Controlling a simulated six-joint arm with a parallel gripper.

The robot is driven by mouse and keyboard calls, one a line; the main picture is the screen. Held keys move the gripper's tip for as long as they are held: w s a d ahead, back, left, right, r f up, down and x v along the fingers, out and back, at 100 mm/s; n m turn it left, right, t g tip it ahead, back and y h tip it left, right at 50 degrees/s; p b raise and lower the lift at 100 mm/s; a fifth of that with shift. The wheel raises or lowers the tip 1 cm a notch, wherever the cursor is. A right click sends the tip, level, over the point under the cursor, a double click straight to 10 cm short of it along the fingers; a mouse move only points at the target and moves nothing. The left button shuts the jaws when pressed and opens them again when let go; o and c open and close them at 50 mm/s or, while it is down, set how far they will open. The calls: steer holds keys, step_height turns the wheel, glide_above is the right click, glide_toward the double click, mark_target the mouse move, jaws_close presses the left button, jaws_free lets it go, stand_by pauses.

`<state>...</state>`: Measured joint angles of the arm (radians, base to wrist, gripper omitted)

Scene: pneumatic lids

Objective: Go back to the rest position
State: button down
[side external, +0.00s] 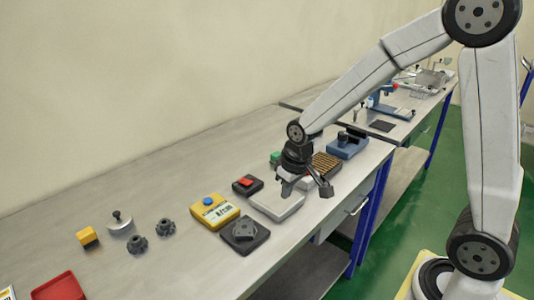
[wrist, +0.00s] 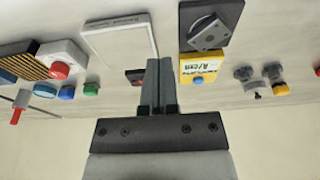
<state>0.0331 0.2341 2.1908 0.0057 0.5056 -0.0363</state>
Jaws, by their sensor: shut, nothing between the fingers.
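My gripper (side external: 304,187) hangs above the bench, over the right part of a flat pale tray (side external: 277,207). It is shut and empty. In the wrist view its two fingers (wrist: 160,64) stand side by side in the middle with nothing between them. The same pale tray (wrist: 120,38) shows left of the fingers. A black box with a grey round fitting (side external: 245,235) lies in front of the tray; it also shows in the wrist view (wrist: 213,22).
A yellow box with a blue button (side external: 215,212) and a black box with a red button (side external: 247,184) stand left of my gripper. Grey gears (side external: 137,245), a knobbed grey lid (side external: 119,224) and a red tray (side external: 60,289) lie farther left. A blue device (side external: 346,147) stands behind right.

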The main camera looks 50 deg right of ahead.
steer(key=s+a+f, duration=0.1)
steer(key=s, duration=0.9)
steer(key=shift+s+f, duration=0.2)
steer(key=shift+f, duration=0.05)
